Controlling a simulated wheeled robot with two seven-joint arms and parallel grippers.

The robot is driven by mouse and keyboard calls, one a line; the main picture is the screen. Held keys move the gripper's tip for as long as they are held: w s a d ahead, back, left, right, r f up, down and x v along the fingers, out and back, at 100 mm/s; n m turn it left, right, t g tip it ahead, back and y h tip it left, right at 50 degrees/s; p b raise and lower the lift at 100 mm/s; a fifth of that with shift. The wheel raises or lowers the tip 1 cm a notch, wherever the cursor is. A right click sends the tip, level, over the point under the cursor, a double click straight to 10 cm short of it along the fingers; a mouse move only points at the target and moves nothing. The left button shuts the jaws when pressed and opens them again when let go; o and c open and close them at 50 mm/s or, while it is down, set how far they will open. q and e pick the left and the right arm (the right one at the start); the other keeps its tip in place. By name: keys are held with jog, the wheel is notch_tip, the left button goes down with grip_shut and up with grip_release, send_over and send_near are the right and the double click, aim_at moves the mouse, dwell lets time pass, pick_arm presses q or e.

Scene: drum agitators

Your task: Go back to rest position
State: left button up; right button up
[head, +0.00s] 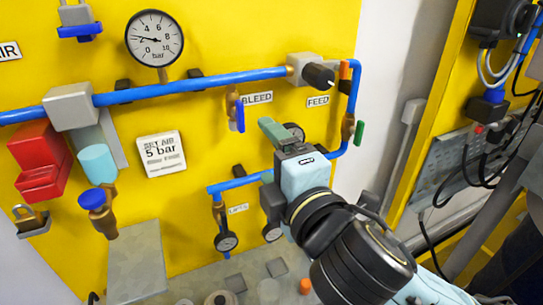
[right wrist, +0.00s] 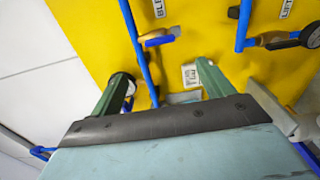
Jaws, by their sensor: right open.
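My right gripper (head: 272,140) is in front of the yellow panel (head: 230,120), right of the middle in the head view, with its arm coming in from the lower right. One green finger shows clearly there. In the right wrist view the two green fingers of the gripper (right wrist: 164,82) stand wide apart with nothing held between them. A small white label (right wrist: 190,75) on the panel shows beyond the fingers. I cannot tell the exact gap to the panel and pipes. My left gripper is not in view.
Blue pipes (head: 190,84) with a black knob (head: 319,76) and a green-handled valve (head: 359,133) surround the gripper. A pressure gauge (head: 154,38) and red block (head: 38,160) are on the left. A cabled panel (head: 440,165) stands at right.

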jog(key=s+d+f+m+g+h, duration=0.25)
jog(key=d+f+m, duration=0.3)
jog(key=f, duration=0.35)
jog(key=s+d+f+m+g+h, duration=0.1)
jog(key=d+f+m+g+h, duration=0.2)
jog(key=d+f+m, duration=0.5)
jog(key=s+d+f+m+g+h, duration=0.1)
jog(key=s+d+f+m+g, duration=0.3)
jog(key=s+f, duration=0.4)
jog(key=s+d+f+m+g+h, duration=0.1)
jog(key=s+d+f+m+g, duration=0.3)
jog(key=s+f, duration=0.5)
notch_tip(320, 180, down, 31)
jog(key=b, duration=0.9)
jog(key=s+d+f+b, duration=0.1)
jog(key=s+f+b, duration=0.2)
jog(key=s+f, duration=0.2)
jog(key=s+d+f+g+b, duration=0.1)
jog(key=s+f+b, duration=0.2)
jog(key=f, duration=0.9)
jog(key=s+f+g+b, duration=0.1)
jog(key=s+f+b, duration=0.2)
jog(key=s+f, duration=0.6)
jog(key=shift+d+f+n, duration=0.15)
jog(key=shift+d+n, duration=0.25)
jog(key=shift+n, duration=0.05)
